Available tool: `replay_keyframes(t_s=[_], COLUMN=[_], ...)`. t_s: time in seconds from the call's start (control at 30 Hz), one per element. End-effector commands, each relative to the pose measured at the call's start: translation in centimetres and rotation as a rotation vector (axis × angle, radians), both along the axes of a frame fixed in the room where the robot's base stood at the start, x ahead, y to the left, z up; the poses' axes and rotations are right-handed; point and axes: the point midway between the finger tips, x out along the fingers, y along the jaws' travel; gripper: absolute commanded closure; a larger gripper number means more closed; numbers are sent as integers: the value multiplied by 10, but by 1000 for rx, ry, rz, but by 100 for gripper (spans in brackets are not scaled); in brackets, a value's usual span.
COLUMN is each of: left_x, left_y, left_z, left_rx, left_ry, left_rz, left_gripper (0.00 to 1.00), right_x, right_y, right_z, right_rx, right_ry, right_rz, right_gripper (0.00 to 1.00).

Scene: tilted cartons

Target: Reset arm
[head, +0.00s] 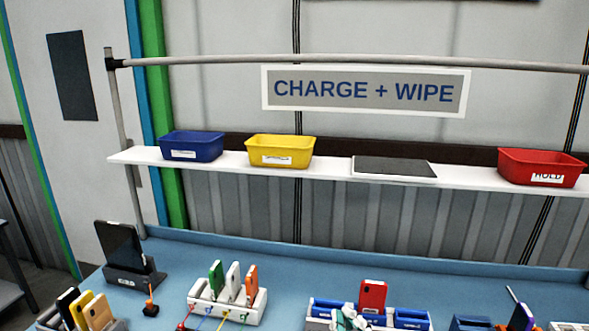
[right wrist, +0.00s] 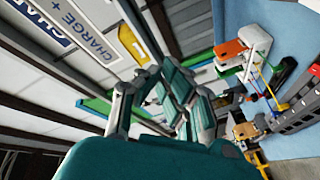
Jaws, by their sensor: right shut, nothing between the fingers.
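My right gripper (head: 347,317) shows small at the bottom edge of the head view, pale with green parts, in front of a blue-and-white tray. In the right wrist view its teal body and grey fingers (right wrist: 165,85) fill the lower middle. The fingers are shut and hold nothing. Most of the right arm is out of the head view. My left gripper is not in view.
A blue table (head: 300,262) carries a white phone rack (head: 228,308), a tablet on a dark stand (head: 122,250) and a red phone (head: 372,296). Above, a white shelf (head: 335,172) holds blue (head: 191,146), yellow (head: 280,151) and red (head: 541,168) bins.

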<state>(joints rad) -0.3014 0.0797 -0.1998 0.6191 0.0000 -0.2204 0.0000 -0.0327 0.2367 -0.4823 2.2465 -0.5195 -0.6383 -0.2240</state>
Motion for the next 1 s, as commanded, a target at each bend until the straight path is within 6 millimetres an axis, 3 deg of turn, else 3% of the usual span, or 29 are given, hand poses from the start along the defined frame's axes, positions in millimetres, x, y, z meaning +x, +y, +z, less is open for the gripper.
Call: replay_keyframes(t_s=[0.03, 0.1, 0.2, 0.3, 0.5, 0.77, 0.8, 1.0], left_x=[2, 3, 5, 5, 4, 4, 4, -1], left_y=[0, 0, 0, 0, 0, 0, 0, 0], left_z=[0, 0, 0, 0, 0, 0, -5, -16], left_rx=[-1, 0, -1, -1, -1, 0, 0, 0], left_ry=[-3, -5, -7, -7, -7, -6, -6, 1], left_rz=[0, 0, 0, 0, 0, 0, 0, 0], left_gripper=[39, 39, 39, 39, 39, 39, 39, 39], right_x=[-11, -31, -70, -108, -176, -254, -247, -235], right_y=[-20, -45, -71, -86, -102, -111, -110, -108], right_z=[-33, -75, -128, -163, -204, -230, -248, -315], right_rx=[72, 160, 264, 335, 422, 489, 485, 474], right_ry=[143, 337, 584, 773, 1044, 1321, 1317, 1336], right_rz=[-63, -150, -260, -343, -462, -582, -580, -583], right_gripper=[100, 100, 100, 100, 100, 100, 100, 100])
